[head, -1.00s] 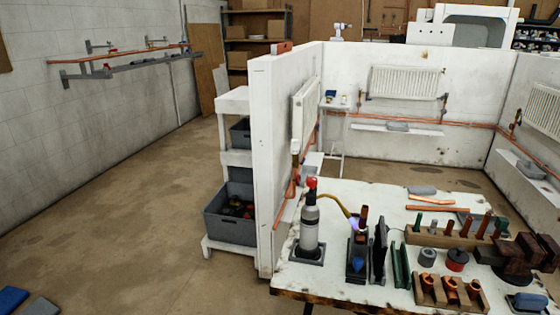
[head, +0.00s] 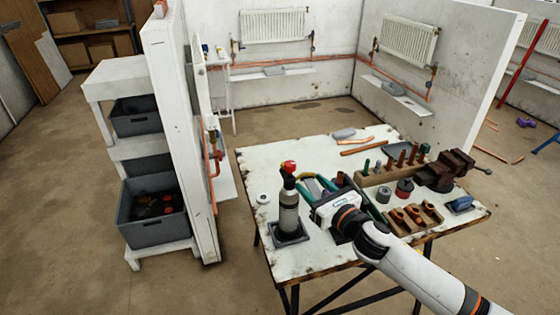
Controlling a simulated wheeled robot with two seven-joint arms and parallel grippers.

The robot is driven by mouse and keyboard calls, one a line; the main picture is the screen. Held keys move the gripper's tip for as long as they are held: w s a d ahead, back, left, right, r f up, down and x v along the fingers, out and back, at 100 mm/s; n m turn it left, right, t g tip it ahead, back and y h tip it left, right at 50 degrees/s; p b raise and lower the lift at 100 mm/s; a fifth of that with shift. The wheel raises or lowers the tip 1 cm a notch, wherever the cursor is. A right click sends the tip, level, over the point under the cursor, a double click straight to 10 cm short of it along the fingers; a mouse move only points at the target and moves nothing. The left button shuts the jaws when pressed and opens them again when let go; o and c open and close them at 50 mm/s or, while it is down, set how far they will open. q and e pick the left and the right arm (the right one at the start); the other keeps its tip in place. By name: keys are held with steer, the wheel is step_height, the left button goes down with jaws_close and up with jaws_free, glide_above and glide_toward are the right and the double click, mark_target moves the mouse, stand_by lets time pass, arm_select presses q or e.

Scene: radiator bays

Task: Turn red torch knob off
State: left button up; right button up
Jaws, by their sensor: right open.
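The torch (head: 288,214) is a grey bottle with a black top, upright in a dark square base on the workbench (head: 257,166). Its red knob (head: 289,167) sits at the very top. My right gripper (head: 301,184) reaches in from the lower right, its open fingers pointing at the torch's upper part just right of and below the knob. I cannot tell whether a finger touches the torch. The torch's hose and nozzle are hidden behind my gripper, so I cannot see any flame. My left gripper is out of view.
Right of my gripper are a wooden rack with upright pipes (head: 376,176), a block of copper fittings (head: 401,222) and a dark vise (head: 446,170). A small white round item (head: 262,199) lies left of the torch. A white partition (head: 180,130) stands left of the bench.

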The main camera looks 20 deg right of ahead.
mark_target(293, 168)
steer(key=p+x, duration=0.2)
steer(key=x, duration=0.7)
steer(key=shift+w+a, duration=0.1)
steer(key=shift+w, duration=0.15)
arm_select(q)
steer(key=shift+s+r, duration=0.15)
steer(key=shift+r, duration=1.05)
arm_select(e)
steer(key=shift+w+a, duration=0.1)
steer(key=shift+w, duration=0.45)
steer(key=c, duration=1)
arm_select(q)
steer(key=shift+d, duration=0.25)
arm_select(e)
steer(key=shift+o, duration=0.2)
steer(key=shift+f, duration=0.1)
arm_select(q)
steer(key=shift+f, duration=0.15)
arm_select(e)
steer(key=shift+a, duration=0.1)
